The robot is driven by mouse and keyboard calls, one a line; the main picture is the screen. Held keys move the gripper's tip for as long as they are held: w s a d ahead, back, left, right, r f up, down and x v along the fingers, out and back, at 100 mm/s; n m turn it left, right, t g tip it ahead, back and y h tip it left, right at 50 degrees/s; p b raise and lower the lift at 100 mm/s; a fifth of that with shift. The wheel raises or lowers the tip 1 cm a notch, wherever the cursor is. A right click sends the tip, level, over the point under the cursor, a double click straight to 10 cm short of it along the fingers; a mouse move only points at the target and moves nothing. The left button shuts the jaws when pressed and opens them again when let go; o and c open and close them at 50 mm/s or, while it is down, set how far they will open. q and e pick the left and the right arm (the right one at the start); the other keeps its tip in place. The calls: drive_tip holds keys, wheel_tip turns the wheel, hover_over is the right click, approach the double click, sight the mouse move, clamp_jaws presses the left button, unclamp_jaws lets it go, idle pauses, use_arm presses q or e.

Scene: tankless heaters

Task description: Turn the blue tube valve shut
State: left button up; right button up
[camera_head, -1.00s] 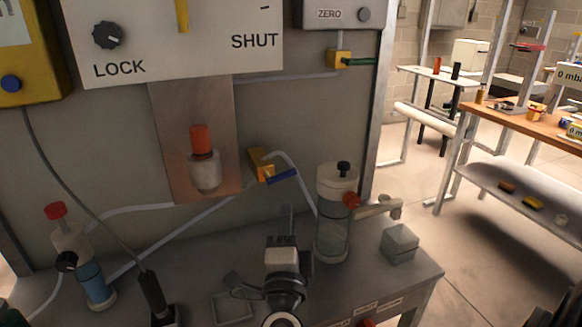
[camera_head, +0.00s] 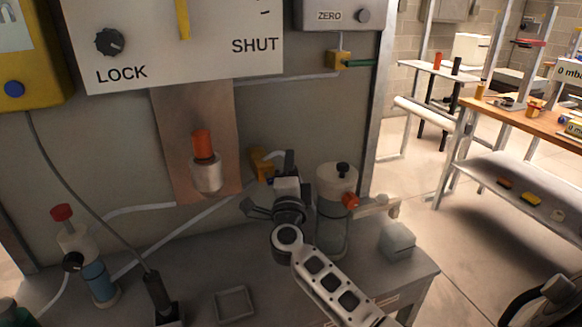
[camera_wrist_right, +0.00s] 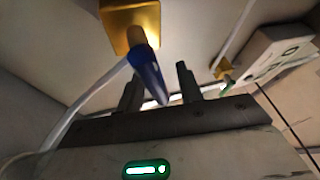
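The blue tube valve has a brass body (camera_head: 262,164) on the back panel, with a pale tube running from it. In the right wrist view its brass block (camera_wrist_right: 130,25) is at the top, and its blue handle (camera_wrist_right: 149,72) hangs down at a slant. My right gripper (camera_head: 284,167) is in front of the valve in the head view and hides the blue handle there. In the wrist view the fingers of my right gripper (camera_wrist_right: 159,78) are apart, with the handle's lower end between them. I cannot tell if either finger touches it. My left gripper is out of view.
A clear cylinder (camera_head: 333,220) with a red knob stands close right of my right gripper. A red-capped valve (camera_head: 204,165) is on the panel to the left. A grey block (camera_head: 398,240) and a square tray (camera_head: 234,303) are on the bench. A green-handled brass valve (camera_head: 339,60) is above.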

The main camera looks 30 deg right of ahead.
clamp_jaws()
drive_tip(key=shift+f+m+g+p, duration=0.35)
drive_tip(key=shift+m+g+p, duration=0.15)
drive_tip(key=shift+m, duration=0.5)
unclamp_jaws()
drive_tip(key=shift+s, duration=0.1)
drive_tip(key=b+v, duration=0.2)
drive_tip(key=v, duration=1)
